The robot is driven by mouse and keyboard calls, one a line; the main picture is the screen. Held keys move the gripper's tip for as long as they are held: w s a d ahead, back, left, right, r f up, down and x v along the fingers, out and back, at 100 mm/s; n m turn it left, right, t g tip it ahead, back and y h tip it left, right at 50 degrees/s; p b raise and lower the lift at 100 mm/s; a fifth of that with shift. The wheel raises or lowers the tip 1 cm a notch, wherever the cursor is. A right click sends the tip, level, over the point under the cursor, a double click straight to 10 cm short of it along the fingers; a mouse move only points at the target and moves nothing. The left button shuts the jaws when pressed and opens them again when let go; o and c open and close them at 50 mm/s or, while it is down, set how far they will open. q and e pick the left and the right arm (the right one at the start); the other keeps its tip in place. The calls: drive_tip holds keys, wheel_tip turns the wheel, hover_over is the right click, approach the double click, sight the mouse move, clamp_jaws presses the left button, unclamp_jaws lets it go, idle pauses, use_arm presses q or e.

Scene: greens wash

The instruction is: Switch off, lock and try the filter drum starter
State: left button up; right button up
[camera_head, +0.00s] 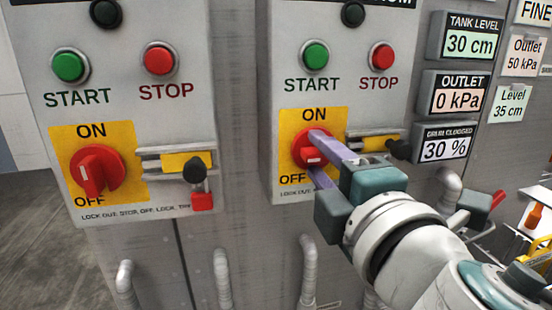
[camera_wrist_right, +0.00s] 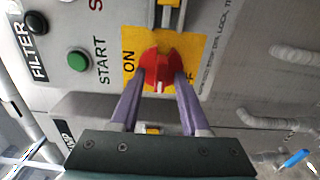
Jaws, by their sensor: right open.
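The right starter panel (camera_head: 290,45) has a yellow plate with a red rotary switch (camera_head: 307,148). The wrist view shows this switch (camera_wrist_right: 162,68) close up, beside a label reading FILTER (camera_wrist_right: 37,48). My right gripper (camera_head: 318,158) is open, its two purple fingers on either side of the switch's front. I cannot tell whether they touch it. The fingers partly cover the switch, so its exact setting is unclear. A hasp (camera_head: 375,142) with a yellow plate and black knob sits right of the switch; no padlock is visible on it. My left gripper is out of view.
The left panel has a similar red switch (camera_head: 97,172) turned toward OFF and a red padlock (camera_head: 202,201) below its hasp. Displays (camera_head: 466,43) line the right side. Pipes (camera_head: 308,268) stand out below the panels.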

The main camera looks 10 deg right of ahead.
drive_tip(key=s+b, duration=0.2)
drive_tip(key=s, duration=0.8)
drive_tip(key=shift+d, duration=0.2)
